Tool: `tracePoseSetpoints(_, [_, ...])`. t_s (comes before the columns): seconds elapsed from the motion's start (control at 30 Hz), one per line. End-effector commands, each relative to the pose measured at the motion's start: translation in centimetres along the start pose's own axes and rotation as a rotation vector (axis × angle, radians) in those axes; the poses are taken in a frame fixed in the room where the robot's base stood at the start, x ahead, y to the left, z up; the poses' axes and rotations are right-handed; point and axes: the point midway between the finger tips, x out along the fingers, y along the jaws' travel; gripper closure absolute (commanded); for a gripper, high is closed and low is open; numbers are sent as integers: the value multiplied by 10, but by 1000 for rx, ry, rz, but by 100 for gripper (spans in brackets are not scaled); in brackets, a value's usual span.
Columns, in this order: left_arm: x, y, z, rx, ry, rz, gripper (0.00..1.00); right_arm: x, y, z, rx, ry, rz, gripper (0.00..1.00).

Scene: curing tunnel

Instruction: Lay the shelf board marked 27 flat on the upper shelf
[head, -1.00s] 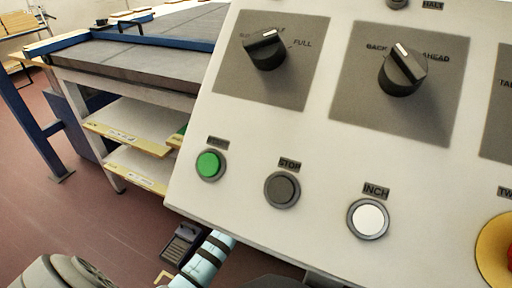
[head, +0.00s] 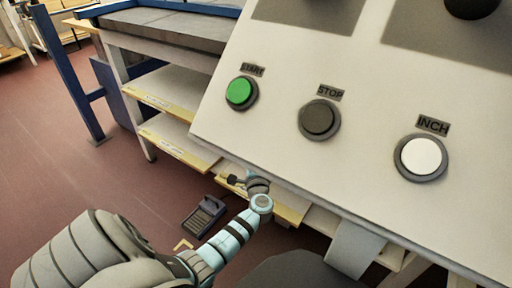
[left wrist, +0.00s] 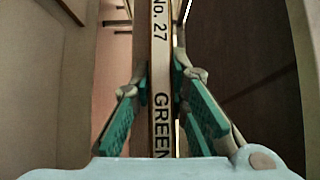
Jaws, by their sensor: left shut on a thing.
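The board marked No. 27 GREEN (left wrist: 160,75) shows edge-on between the teal finger pads of my left gripper (left wrist: 160,115) in the left wrist view. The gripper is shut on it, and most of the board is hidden. In the head view my left gripper (head: 258,186) is low, under the front edge of a control panel. The upper shelf (head: 185,84) is a pale, yellow-edged board under the grey-topped bench, beyond and left of the gripper. A lower shelf (head: 180,133) lies beneath it. My right gripper is not in view.
The sloping control panel (head: 290,155) with START, STOP and INCH buttons fills the right and overhangs the gripper. A dark pedal-like box (head: 204,215) lies on the floor. A blue post (head: 62,70) stands left of the shelves. The red-brown floor is open at left.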

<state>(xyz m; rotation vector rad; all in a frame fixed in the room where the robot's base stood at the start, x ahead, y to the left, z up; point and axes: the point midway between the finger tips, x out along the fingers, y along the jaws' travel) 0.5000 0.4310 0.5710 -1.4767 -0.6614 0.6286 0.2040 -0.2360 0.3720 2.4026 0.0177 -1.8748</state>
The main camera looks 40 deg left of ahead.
Motion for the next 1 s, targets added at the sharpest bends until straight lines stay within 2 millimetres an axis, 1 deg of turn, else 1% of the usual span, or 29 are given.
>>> tracePoseSetpoints(0.1, [-1,-4,-6,3,1,-7,100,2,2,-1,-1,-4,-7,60])
tracePoseSetpoints(0.27, [-4,-5,-14,16,2,-10,100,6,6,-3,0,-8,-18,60])
tracePoseSetpoints(0.3, [-5,-2,-14,21,2,-6,84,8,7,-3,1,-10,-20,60])
tracePoseSetpoints(0.37, [-5,-3,-16,24,3,-8,74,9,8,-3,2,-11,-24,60])
tracePoseSetpoints(0.4, [-5,-3,-17,26,3,-9,68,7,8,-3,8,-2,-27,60])
tracePoseSetpoints(0.43, [-5,-3,-17,26,3,-9,65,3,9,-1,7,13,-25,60])
tracePoseSetpoints(0.5, [-5,-3,-17,27,3,-9,65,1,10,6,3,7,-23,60])
tracePoseSetpoints(0.73, [-4,-5,-14,19,2,-8,65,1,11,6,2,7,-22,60])
tracePoseSetpoints(0.77, [-7,-4,-13,19,3,-6,65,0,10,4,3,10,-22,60])
tracePoseSetpoints(0.87, [-23,-4,-12,16,4,-4,65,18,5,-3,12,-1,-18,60])
tracePoseSetpoints(1.0, [-55,-4,-10,14,2,-3,65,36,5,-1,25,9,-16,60])
